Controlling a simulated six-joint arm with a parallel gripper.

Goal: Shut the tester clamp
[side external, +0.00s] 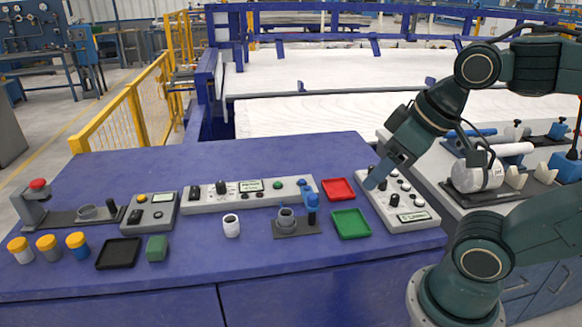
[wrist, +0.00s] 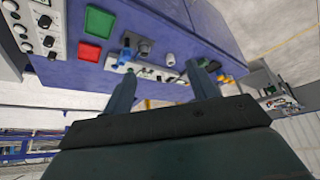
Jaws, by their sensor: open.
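What looks like the tester clamp (side external: 312,205) is a blue upright part on a dark grey base plate (side external: 296,231). It stands just right of a grey round socket (side external: 286,219) and does not appear to lie over it. The blue clamp (wrist: 124,54) and grey socket (wrist: 143,47) also show in the wrist view. My gripper (side external: 376,178) hangs above the control panel at the right, clear of the clamp. In the wrist view, its two fingers (wrist: 163,84) are spread apart with nothing between them.
A red tray (side external: 338,189) and green tray (side external: 351,224) lie between clamp and control panel (side external: 404,209). A white cup (side external: 231,225) stands left of the socket. A long instrument panel (side external: 245,194) lies behind. A red-knobbed fixture (side external: 37,189) and several jars stand far left.

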